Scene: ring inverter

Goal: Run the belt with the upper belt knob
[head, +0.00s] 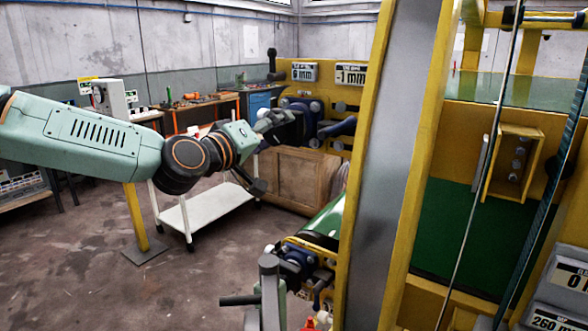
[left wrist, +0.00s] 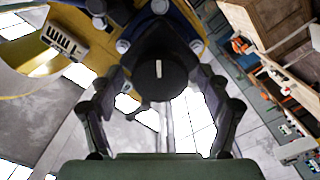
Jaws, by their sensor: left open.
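In the left wrist view a round black knob (left wrist: 160,75) with a short white mark faces the camera, on a dark mount fixed to a yellow panel. My left gripper (left wrist: 161,80) is open, with one finger on each side of the knob. I cannot tell whether the fingers touch it. In the head view my left gripper (head: 268,150) reaches the left end of the yellow machine (head: 302,88), its fingers spread apart. There the knob is hard to tell from the dark gripper and fittings.
A yellow-edged grey upright (head: 394,130) stands right of my left arm. A white trolley (head: 205,212) and a wooden crate (head: 292,180) stand behind the gripper. The floor at left is mostly clear.

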